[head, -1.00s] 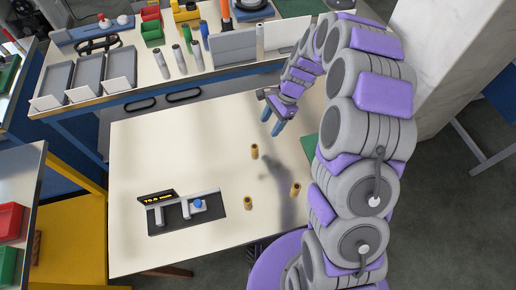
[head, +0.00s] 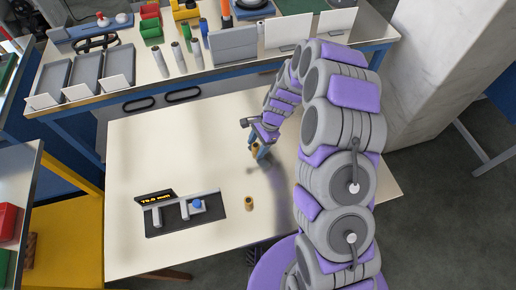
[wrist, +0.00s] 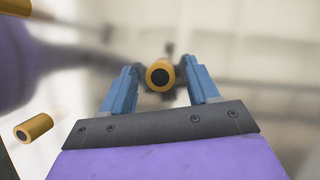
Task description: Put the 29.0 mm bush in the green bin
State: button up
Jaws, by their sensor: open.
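Several brass-coloured bushes stand on the cream table; none shows a readable size. One bush (head: 254,149) is at my gripper (head: 261,150), near the table's middle. In the wrist view this bush (wrist: 160,75) shows end-on between the open blue fingers (wrist: 160,92), with a gap on each side. Another bush (head: 249,204) stands nearer, right of the gauge; my arm hides the right side of the table. Green bins show on the back bench (head: 152,29) and at the lower left edge (head: 5,266); I cannot tell which one is meant.
A dark gauge (head: 184,215) with a lit display, grey jaws and a blue knob lies at the table's front left. The back bench (head: 120,93) holds trays, cylinders and a grey panel. The table's left part (head: 150,150) is clear.

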jog(key=shift+s+a+f, duration=0.1)
jog(key=shift+a+f, duration=0.15)
jog(key=shift+a, duration=0.55)
jog(key=shift+d, duration=0.65)
jog(key=c, duration=1)
jog(key=shift+a, duration=0.3)
grip_shut()
